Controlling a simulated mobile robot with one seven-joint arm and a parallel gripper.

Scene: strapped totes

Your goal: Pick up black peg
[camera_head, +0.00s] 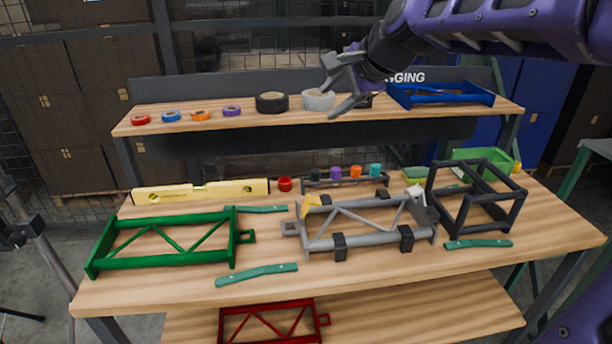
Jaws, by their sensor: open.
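A small black peg (317,177) stands at the left end of a dark rack (345,183) at the back of the workbench. Purple (336,173), orange (356,171) and teal (375,170) pegs stand to its right in the same rack. My gripper (331,101) is open and empty. In the picture it appears above the rack, in front of the raised shelf and overlapping a white tape roll (317,99). The lower part of the black peg is hidden in the rack.
A grey frame (370,240) with black clamps stands in front of the rack. A black cube frame (470,200) and green bin (483,158) are to the right. A yellow level (200,191), red roll (285,184) and green frame (165,258) are to the left.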

